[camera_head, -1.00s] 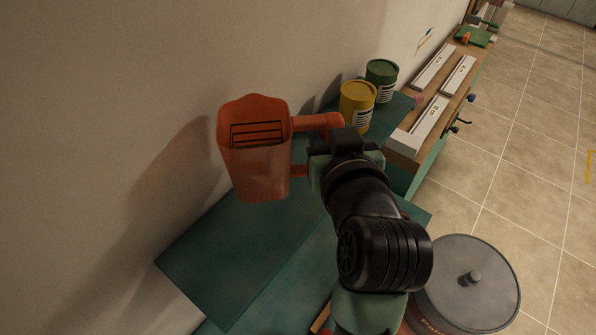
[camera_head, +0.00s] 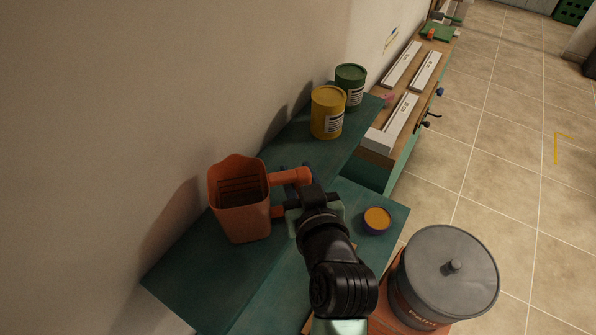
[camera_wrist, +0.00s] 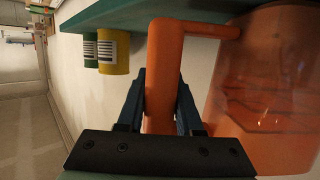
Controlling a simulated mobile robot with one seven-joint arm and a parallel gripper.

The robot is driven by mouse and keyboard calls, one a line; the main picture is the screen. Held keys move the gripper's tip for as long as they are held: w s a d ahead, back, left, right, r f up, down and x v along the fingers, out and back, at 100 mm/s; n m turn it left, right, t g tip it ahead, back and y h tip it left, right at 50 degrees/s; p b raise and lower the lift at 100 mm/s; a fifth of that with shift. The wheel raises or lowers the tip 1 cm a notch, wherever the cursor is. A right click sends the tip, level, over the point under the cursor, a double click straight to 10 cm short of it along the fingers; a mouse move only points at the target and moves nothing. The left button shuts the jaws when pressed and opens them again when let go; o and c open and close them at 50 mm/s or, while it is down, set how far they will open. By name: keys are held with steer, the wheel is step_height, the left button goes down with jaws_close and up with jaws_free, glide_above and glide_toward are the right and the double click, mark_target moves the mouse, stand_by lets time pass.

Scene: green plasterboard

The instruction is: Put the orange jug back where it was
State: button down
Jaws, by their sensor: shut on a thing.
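The orange jug (camera_head: 240,208) is upright in the head view, over the near part of the raised teal shelf (camera_head: 185,270) against the wall. I cannot tell whether its base touches the shelf. My gripper (camera_head: 292,195) is to the jug's right, shut on its handle (camera_head: 290,176). In the wrist view the picture is upside down; the handle (camera_wrist: 163,80) stands between the fingers (camera_wrist: 160,105), and the jug's body (camera_wrist: 262,90) fills the right side. The shelf's edge (camera_wrist: 130,12) runs along the top there.
A yellow can (camera_head: 327,113) and a green can (camera_head: 350,88) stand farther along the shelf, beyond the jug. A small orange-topped tub (camera_head: 376,220) sits on the lower teal surface. A large grey-lidded pot (camera_head: 450,275) is at the right. Bare shelf lies between jug and cans.

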steer(key=c, duration=0.6)
jaws_free()
steer(key=shift+f, duration=0.1)
steer(key=shift+o, duration=0.2)
steer(key=b+v, duration=0.2)
steer(key=v, duration=1)
steer(key=w+r+t+h, duration=0.1)
steer(key=w+r+t, duration=0.2)
steer(key=r, duration=0.7)
steer(key=w+r+t, duration=0.3)
steer(key=r, duration=0.7)
steer(key=s+a+r+m+t+h, duration=0.1)
steer(key=s+r+t, duration=0.2)
steer(key=r, duration=0.7)
steer(key=s+a+r+m+t+h, duration=0.1)
steer(key=s+a+r+t, duration=0.1)
steer(key=r, duration=0.9)
steer(key=shift+s+r+t, duration=0.2)
steer(key=shift+s+t, duration=0.4)
steer(key=shift+t, duration=0.3)
steer(key=shift+a, duration=0.15)
